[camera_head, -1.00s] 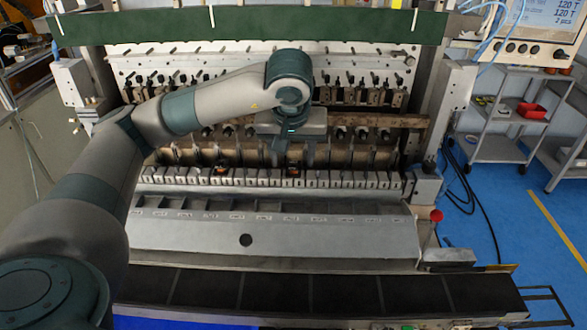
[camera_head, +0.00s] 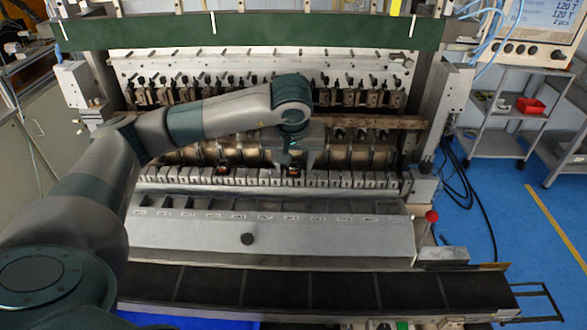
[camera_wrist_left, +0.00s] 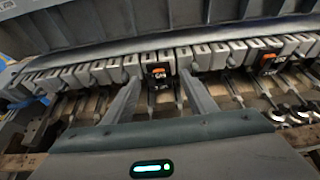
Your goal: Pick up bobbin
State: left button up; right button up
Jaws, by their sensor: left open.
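Two small black-and-orange pieces, which look like bobbins, sit in the row of grey metal blocks of the winder. The nearer one to my gripper is the right bobbin (camera_head: 293,171) in the head view, and it shows mid-frame in the left wrist view (camera_wrist_left: 158,71). The other bobbin (camera_head: 222,171) sits further left in the head view and at the right in the wrist view (camera_wrist_left: 270,63). My left gripper (camera_wrist_left: 159,66) is open, its fingers apart on either side of the first bobbin; contact cannot be told. My right gripper is not in view.
The row of grey blocks (camera_head: 345,180) runs close beside the fingers. Brown rollers and rods (camera_head: 375,155) lie behind it. A sloped grey cover (camera_head: 330,235) and a dark front ledge (camera_head: 345,288) are clear. A red knob (camera_head: 432,216) stands at right.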

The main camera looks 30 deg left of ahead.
aim_at(297, 169)
pick_arm(q)
jog(key=c, duration=1.1)
jog(key=shift+c, duration=0.2)
jog(key=shift+r, duration=0.2)
jog(key=shift+r+b, duration=0.5)
jog(key=shift+b, duration=0.05)
jog(key=r+b, duration=0.1)
jog(key=d+r, duration=0.1)
jog(key=r, duration=0.1)
jog(key=shift+d+b, duration=0.1)
jog(key=shift+b, duration=0.3)
jog(key=s+d+r+b, duration=0.2)
jog(key=d+r, duration=0.4)
jog(key=d, duration=0.4)
jog(key=shift+s+r, duration=0.3)
jog(key=shift+r, duration=0.05)
jog(key=shift+d, duration=0.1)
